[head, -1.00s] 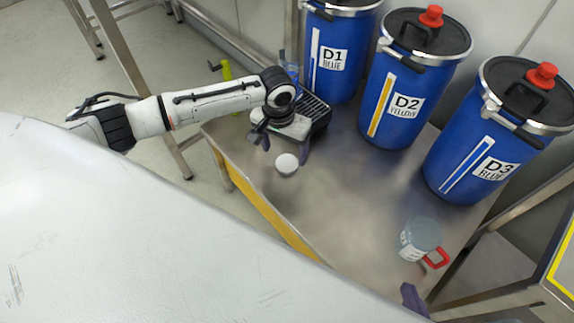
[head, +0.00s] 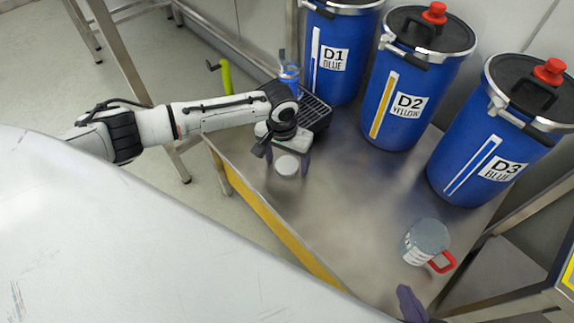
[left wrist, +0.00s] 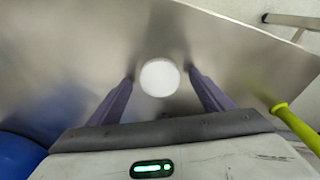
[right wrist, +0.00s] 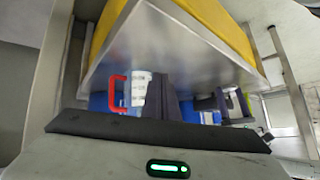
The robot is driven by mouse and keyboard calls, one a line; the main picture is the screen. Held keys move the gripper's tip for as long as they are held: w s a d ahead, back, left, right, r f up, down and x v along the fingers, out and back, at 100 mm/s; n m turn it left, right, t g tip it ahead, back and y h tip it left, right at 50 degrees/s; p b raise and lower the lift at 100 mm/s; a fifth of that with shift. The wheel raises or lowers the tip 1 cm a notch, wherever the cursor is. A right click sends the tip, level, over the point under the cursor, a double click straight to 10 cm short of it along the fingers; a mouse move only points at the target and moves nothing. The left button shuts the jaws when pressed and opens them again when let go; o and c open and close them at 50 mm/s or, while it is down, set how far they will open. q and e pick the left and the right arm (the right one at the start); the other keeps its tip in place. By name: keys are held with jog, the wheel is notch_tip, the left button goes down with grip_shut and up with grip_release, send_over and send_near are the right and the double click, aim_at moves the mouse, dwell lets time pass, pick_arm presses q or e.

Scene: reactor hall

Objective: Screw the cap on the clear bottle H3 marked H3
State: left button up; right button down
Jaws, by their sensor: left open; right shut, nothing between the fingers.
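A round white cap (head: 287,165) lies on the steel bench top. It also shows in the left wrist view (left wrist: 160,78). My left gripper (head: 284,156) is open above the cap, with one finger on each side of it in the picture; I cannot tell whether they touch. A clear bottle with blue contents (head: 289,75) stands behind my left wrist, partly hidden; no H3 mark is readable on it. My right gripper (head: 408,298) is shut and empty near the bench's front right, in front of the jug. Its purple fingers also show in the right wrist view (right wrist: 158,88).
A jug with a red handle (head: 427,238) stands at the bench's right. Blue drums D1 (head: 342,75), D2 (head: 390,120) and D3 (head: 460,185) line the back. A dark grated stand (head: 318,112) is beside my left wrist. The bench's middle (head: 345,190) is clear.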

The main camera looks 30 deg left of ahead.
aim_at(286, 166)
pick_arm(q)
jog(key=c, duration=1.1)
jog(key=shift+c, duration=0.2)
